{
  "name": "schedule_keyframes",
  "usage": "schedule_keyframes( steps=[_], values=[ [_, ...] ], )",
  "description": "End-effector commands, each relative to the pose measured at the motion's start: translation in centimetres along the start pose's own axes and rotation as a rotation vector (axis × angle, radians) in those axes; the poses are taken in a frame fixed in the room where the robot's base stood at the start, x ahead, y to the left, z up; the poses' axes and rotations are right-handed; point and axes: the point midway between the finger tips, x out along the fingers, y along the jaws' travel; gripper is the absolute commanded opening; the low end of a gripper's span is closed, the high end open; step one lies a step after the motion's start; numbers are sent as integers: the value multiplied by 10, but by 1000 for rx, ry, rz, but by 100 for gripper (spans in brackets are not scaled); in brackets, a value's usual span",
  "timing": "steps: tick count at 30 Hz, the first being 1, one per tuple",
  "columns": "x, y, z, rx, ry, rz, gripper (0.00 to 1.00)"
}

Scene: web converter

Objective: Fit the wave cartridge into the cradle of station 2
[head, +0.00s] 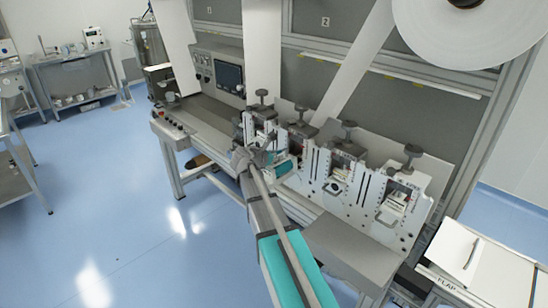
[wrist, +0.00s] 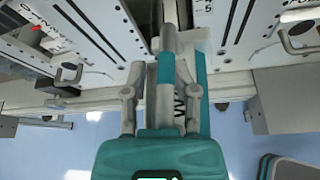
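In the wrist view my gripper (wrist: 160,98) has its two grey fingers on either side of a grey block marked with a "W", the wave cartridge (wrist: 180,106), with a teal strip along its right side. The fingers look closed on it. In the head view my gripper (head: 264,157) is in front of the left stations of the machine. A small teal part shows beside it; I cannot tell whether it is cartridge or hand. Station cradles (head: 343,168) sit in white slotted plates under dark knobs.
A white web runs down to the machine from a large roll (head: 468,40) at upper right. A grey control panel (head: 230,76) stands at left.

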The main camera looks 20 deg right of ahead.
Motion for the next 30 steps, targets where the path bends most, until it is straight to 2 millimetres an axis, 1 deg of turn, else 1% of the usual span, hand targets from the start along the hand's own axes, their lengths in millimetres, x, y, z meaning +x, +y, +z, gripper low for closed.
schedule_keyframes(
  steps=[12, 17, 23, 30],
  values=[
    [0, -1, -1, 2, 3, -2, 51],
    [-5, -1, 0, 2, 3, -1, 51],
    [-21, 0, 1, 1, 2, 0, 51],
    [-58, 0, 2, 0, 3, 2, 51]
  ],
)
